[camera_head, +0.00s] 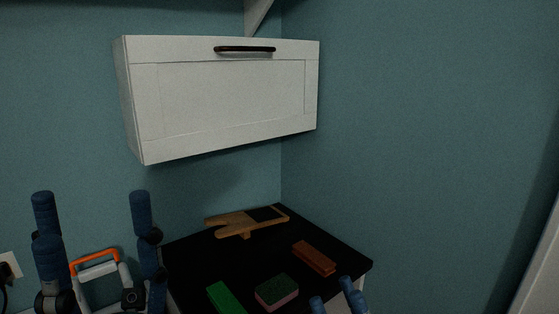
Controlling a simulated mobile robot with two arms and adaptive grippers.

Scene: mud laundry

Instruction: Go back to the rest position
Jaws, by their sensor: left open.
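My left gripper (92,215) is at the lower left, pointing up. Its two blue fingers are wide apart with nothing between their tips. It stands in front of the blue wall, left of the black counter. My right gripper (333,301) shows only as two blue fingertips at the bottom edge, in front of the counter. The tips are apart with no object visible between them. The rest of it is cut off by the frame.
A white wall cabinet (230,95) hangs above the black counter (210,260). On the counter are a wooden board-like object (235,221), a brown block (314,258), a green and pink sponge (277,293) and a green block (224,298). A wall outlet (11,266) is far left.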

